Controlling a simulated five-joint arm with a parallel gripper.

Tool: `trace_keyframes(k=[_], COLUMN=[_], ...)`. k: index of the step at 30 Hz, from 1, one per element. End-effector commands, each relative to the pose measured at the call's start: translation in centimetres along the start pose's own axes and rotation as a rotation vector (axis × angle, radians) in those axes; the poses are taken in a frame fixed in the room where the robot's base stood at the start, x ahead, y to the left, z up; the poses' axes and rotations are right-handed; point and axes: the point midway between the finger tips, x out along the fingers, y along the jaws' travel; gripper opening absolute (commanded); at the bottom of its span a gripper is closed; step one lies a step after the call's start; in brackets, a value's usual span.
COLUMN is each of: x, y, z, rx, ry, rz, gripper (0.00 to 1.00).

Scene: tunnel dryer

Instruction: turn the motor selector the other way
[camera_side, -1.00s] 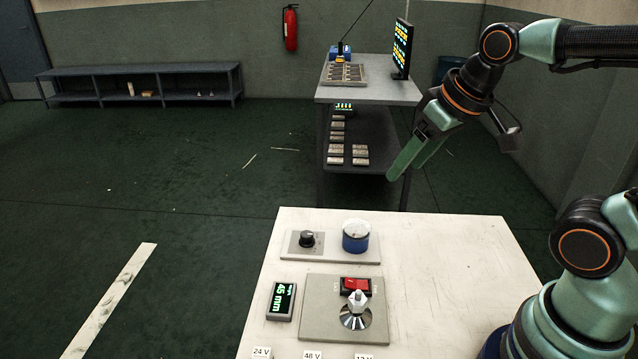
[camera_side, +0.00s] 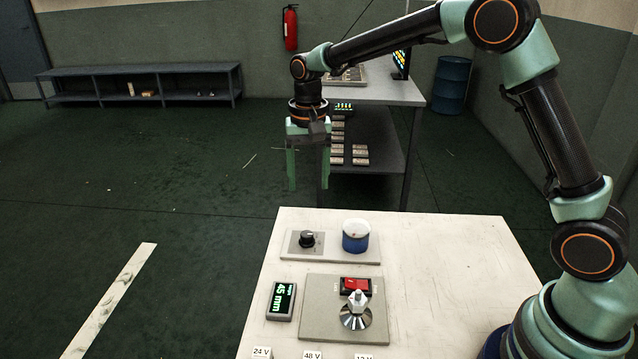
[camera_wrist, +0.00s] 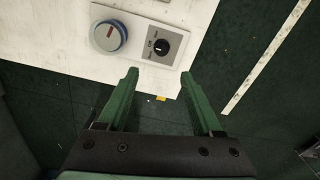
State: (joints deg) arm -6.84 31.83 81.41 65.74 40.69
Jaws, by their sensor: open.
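The black rotary knob (camera_side: 307,239), which I take for the motor selector, sits on a grey plate on the white table. It also shows in the wrist view (camera_wrist: 162,47), just beyond the fingertips, with a white pointer mark and small lettering around it that is hard to read. My gripper (camera_side: 308,189) points straight down, open and empty, above and behind the knob in the side view. In the wrist view my gripper (camera_wrist: 160,73) has its two green fingers spread, with the knob ahead between their lines. Nothing touches the knob.
A blue round dial with a white top (camera_side: 356,237) stands right of the knob on the same plate. Nearer are a red rocker switch (camera_side: 356,285), a metal fitting (camera_side: 356,312) and a "45 mm" display (camera_side: 282,301). The table's right side is clear.

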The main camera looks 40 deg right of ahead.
Motion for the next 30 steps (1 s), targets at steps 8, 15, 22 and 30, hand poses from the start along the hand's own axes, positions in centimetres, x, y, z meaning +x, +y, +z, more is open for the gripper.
trace_keyframes(k=[8,15,22,30], x=[2.4,5.9,10.3,13.5], y=[-0.9,-0.7,-0.6,-0.5], z=[-0.4,-0.3,-0.2,-0.2], rx=[0.041,0.040,0.039,0.039], ry=[-0.025,-0.028,-0.027,-0.025], rz=[0.022,0.025,0.024,0.023], gripper=[0.67,0.67,0.67,0.67])
